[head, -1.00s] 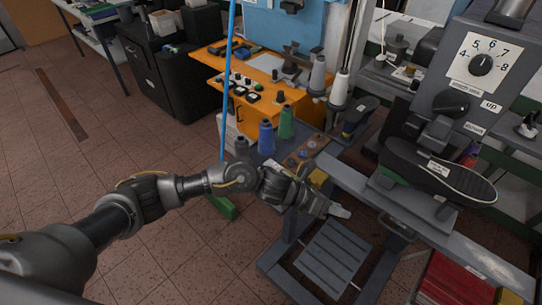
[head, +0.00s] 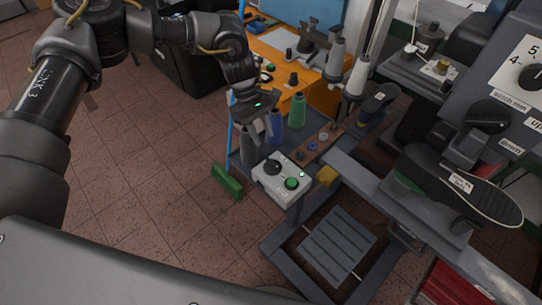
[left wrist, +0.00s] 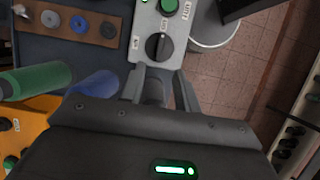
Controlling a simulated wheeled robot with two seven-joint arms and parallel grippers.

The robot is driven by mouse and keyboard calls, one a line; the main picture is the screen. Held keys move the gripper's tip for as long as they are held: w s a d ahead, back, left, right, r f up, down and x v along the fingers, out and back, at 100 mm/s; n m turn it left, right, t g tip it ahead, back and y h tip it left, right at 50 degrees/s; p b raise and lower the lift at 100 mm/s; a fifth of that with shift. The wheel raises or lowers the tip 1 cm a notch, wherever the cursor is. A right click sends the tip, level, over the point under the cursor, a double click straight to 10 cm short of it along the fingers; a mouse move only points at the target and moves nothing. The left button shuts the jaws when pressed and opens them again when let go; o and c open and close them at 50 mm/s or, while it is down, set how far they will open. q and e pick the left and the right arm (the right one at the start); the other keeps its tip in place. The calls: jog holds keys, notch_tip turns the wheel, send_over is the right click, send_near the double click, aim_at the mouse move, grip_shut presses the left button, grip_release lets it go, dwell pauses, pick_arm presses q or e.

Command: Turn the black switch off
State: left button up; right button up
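A small light grey control box (head: 282,183) stands at the edge of the dark bench. It carries a black rotary switch (head: 272,167) and a green round button (head: 292,183). In the left wrist view the black switch (left wrist: 158,46) shows just beyond my fingertips, with a light pointer mark and small labels too blurred to read surely. My left gripper (head: 261,134) is above and behind the box in the head view. Its fingers (left wrist: 162,76) are apart with nothing between them, and they do not visibly grip the switch. My right gripper is not in view.
Blue (head: 275,127) and green (head: 297,111) thread spools stand close beside my left gripper. A strip with several round pieces (head: 320,146) lies behind the box. A grey machine with a dial (head: 533,77) and a black shoe (head: 460,185) is at right.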

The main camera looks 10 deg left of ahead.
aim_at(272, 162)
pick_arm(q)
jog(key=p+x, duration=0.3)
jog(key=x, duration=0.5)
jog(key=shift+s+d+f+p, duration=0.1)
jog(key=shift+s+f+p, duration=0.1)
jog(key=shift+p, duration=0.15)
jog(key=shift+s+d+f, duration=0.1)
jog(key=shift+d+f, duration=0.1)
jog(key=shift+f, duration=0.4)
grip_shut()
